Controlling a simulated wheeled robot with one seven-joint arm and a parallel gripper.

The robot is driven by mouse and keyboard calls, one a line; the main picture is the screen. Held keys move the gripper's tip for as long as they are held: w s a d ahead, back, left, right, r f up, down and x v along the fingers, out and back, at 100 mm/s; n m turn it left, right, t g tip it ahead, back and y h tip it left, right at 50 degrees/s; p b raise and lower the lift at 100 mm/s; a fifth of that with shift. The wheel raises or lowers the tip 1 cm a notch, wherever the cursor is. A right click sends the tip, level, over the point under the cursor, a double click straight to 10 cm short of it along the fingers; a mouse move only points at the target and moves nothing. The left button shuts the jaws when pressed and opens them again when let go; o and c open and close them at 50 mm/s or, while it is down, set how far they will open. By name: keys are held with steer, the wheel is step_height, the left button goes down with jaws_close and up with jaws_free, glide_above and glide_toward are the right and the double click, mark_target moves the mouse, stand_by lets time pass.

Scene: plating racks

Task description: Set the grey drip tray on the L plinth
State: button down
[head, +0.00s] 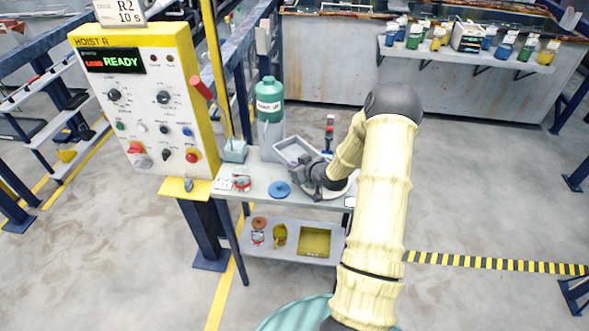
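A grey rectangular drip tray (285,149) with raised walls shows at the back of the small grey work table, seen from above. My gripper (311,167) is at the tray's near right edge and overlaps it in the picture. The fingers are small and dark against the tray, so I cannot tell whether they are closed on its wall. I also cannot tell whether the tray rests on the table or is held just above it. I can make out no plinth marked L in this view.
The table (257,190) also holds a green-topped bottle (269,101), a blue disc (279,189) and a small grey-green container (235,151). Its lower shelf has a yellow tray (314,241). The yellow hoist panel (145,100) stands left. Open floor (480,190) lies right.

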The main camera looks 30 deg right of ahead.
step_height(320, 180, down, 2)
steer(key=shift+w+d+f, duration=0.1)
steer(key=shift+w, duration=0.05)
steer(key=shift+f, duration=0.15)
steer(key=c, duration=1.6)
jaws_free()
steer(key=shift+s+d, duration=0.1)
steer(key=shift+s, duration=0.1)
steer(key=shift+c, duration=0.2)
